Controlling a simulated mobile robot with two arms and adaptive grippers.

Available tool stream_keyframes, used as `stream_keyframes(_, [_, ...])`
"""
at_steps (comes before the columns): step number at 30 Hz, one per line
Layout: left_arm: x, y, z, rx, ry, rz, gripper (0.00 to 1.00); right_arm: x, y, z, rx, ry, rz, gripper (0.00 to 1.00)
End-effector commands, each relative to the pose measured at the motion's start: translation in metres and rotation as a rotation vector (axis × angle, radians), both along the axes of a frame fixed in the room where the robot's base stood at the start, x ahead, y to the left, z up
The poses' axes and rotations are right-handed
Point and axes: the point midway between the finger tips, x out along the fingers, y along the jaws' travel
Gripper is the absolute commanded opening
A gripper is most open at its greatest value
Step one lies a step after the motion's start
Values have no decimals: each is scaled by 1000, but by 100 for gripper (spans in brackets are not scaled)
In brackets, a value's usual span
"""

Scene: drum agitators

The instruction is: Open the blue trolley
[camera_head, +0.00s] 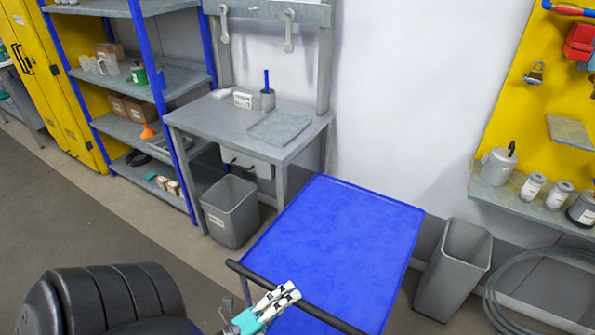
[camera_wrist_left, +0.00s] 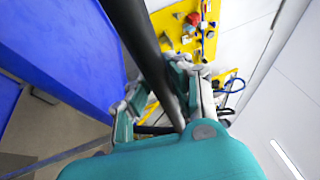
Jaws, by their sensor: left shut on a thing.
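The blue trolley (camera_head: 345,230) stands in the middle of the head view, with a flat, empty blue top. A black handle bar (camera_head: 325,315) runs along its near edge. My left gripper (camera_head: 273,303) is at this handle, left of the bar's middle, and is shut on it. In the left wrist view the black bar (camera_wrist_left: 138,25) passes between the fingers of the left gripper (camera_wrist_left: 165,85), and the blue trolley surface (camera_wrist_left: 45,50) fills the left side. The trolley's lower part is hidden in the head view. My right gripper is not in view.
A grey bin (camera_head: 230,212) and a grey workbench (camera_head: 187,118) stand left and behind the trolley. Another grey bin (camera_head: 452,270) and a coiled hose (camera_head: 520,280) are close to its right. Shelves (camera_head: 130,128) stand at the left. Open floor (camera_head: 100,235) lies at the left front.

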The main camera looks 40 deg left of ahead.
Motion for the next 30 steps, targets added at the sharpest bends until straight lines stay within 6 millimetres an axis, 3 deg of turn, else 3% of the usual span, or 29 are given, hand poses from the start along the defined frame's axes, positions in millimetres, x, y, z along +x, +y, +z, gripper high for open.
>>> stream_keyframes(16, [-8, -2, -2, 5, 5, 1, 0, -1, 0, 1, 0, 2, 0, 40])
stream_keyframes(17, [-8, -2, -2, 5, 5, 1, 17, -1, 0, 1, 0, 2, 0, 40])
stream_keyframes(23, [-8, -2, -1, 3, 2, 1, 44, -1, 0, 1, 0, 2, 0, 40])
stream_keyframes(30, [-8, -1, 0, 2, 0, 0, 44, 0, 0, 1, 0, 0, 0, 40])
